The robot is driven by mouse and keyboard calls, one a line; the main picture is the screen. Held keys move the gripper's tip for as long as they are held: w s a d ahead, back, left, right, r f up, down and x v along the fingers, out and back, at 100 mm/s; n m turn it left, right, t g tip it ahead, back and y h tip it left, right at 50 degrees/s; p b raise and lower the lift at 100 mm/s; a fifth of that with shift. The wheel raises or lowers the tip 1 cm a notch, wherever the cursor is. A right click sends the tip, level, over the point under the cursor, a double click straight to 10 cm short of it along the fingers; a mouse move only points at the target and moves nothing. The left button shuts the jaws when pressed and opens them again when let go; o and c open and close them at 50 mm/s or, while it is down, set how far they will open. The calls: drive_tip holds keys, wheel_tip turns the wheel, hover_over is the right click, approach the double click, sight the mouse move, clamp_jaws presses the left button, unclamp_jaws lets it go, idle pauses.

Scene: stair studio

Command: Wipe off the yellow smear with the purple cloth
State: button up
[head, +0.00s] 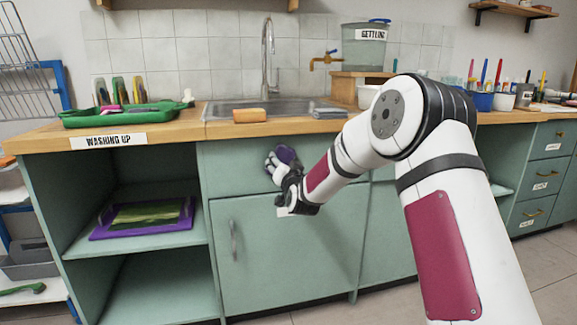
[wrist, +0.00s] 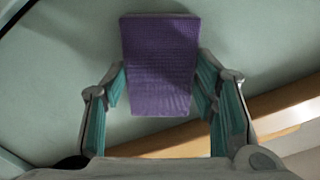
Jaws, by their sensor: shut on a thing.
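My gripper (head: 280,172) is in front of the green cabinet below the sink. It is shut on the purple cloth (head: 288,155), of which only a small part shows in the head view. In the wrist view the cloth (wrist: 160,50) is a flat, textured purple rectangle between the two fingers (wrist: 162,78), reaching out past their tips. The cabinet front lies behind it; I cannot tell whether the cloth touches it. I see no yellow smear clearly in either view; my arm and gripper hide part of the cabinet front.
The wooden worktop (head: 180,128) holds a green tray (head: 122,117), an orange block (head: 249,116) and a grey folded item (head: 330,113) by the sink (head: 280,105). A door handle (head: 233,240) sticks out below my gripper.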

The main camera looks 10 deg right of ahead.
drive_tip(key=shift+a+r, duration=0.1)
drive_tip(key=shift+a, duration=0.35)
drive_tip(key=s, duration=0.6)
drive_tip(key=shift+d, duration=0.25)
drive_tip(key=shift+s, duration=1.5)
